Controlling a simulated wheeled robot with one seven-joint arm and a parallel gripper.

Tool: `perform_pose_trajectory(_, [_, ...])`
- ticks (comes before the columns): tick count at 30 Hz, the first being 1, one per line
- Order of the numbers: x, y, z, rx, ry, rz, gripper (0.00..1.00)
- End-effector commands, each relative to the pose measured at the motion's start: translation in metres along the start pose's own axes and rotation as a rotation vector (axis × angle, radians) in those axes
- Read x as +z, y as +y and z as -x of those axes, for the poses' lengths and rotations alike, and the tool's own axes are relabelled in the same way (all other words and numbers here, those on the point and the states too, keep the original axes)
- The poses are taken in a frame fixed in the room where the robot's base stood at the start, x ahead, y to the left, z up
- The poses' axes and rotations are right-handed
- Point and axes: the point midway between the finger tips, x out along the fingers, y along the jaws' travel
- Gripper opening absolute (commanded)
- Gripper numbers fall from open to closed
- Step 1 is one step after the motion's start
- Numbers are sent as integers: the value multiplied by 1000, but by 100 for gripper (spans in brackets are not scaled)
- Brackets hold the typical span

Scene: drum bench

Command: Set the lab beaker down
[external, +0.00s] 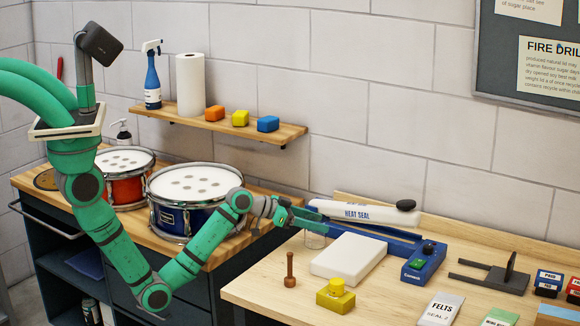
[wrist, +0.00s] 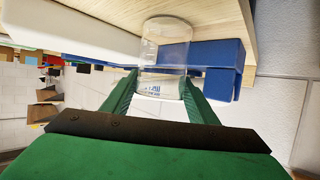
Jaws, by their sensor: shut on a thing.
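The lab beaker (external: 315,240) is small, clear and hard to see in the external view. It is at the left end of the light wood bench, just below my fingertips. In the wrist view the clear beaker (wrist: 166,42) is at the top centre, between the green fingers. My gripper (external: 312,216), also in the wrist view (wrist: 160,78), is shut on the beaker. I cannot tell whether the beaker's base touches the bench. The heat sealer (external: 430,258), with a blue base and white arm, is just right of the gripper.
A white block (external: 348,256) stands close right of the beaker. A brown peg (external: 290,270) and a yellow block (external: 336,297) are in front. The drum bench with a blue drum (external: 192,195) and a red drum (external: 124,175) is to the left. The wall is behind.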

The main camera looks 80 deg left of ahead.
Motion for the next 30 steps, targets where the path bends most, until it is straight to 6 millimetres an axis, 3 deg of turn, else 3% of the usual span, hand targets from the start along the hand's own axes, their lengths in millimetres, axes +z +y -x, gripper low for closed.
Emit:
perform_pose_trajectory(2, [2,0,-1,0,0,1,30])
perform_pose_trajectory(3, [2,0,-1,0,0,0,63])
perform_pose_trajectory(5, [2,0,-1,0,0,0,72])
perform_pose_trajectory(17, [-1,0,5,0,0,0,72])
perform_pose_trajectory(30, [-1,-2,85,-4,1,1,72])
